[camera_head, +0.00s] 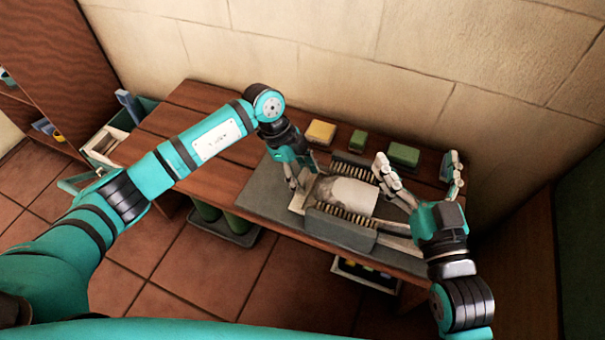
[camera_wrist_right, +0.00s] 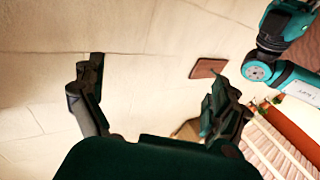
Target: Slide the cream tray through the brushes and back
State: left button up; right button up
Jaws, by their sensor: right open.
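The cream tray (camera_head: 346,195) lies on a dark grey base (camera_head: 262,192) on the wooden table, between two rows of brush bristles, with a grey smudge on its surface. The back brush (camera_head: 352,172) and the front brush (camera_head: 340,226) flank it. My left gripper (camera_head: 296,183) points down at the tray's left end; its fingertips are too small to show whether they grip it. My right gripper (camera_head: 417,164) is open and empty to the right of the tray, fingers spread towards the wall. It also shows open in the right wrist view (camera_wrist_right: 155,85), with nothing between the fingers.
A yellow sponge (camera_head: 320,132), a small green block (camera_head: 358,141) and a larger green block (camera_head: 403,154) lie along the back of the table (camera_head: 205,98), near the wall. A shelf (camera_head: 40,70) stands at far left. Green containers (camera_head: 238,223) stand below the table.

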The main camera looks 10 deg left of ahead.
aim_at(321, 186)
pick_arm(q)
grip_shut()
jog(key=shift+d, duration=0.15)
jog(key=d+p, duration=0.1)
jog(key=s+d+p, duration=0.1)
jog(key=d, duration=0.1)
jog(key=shift+d, duration=0.3)
pick_arm(e)
notch_tip(321, 186, down, 9)
jog(key=s+d+g+h, duration=0.1)
jog(key=s+d+g, duration=0.1)
jog(key=g, duration=0.4)
jog(key=shift+s+f+h, duration=0.15)
jog(key=shift+s+h, duration=0.1)
jog(key=shift+h, duration=0.15)
pick_arm(q)
jog(key=shift+o, duration=2)
grip_release()
jog(key=shift+d, duration=0.1)
jog(key=o, duration=0.4)
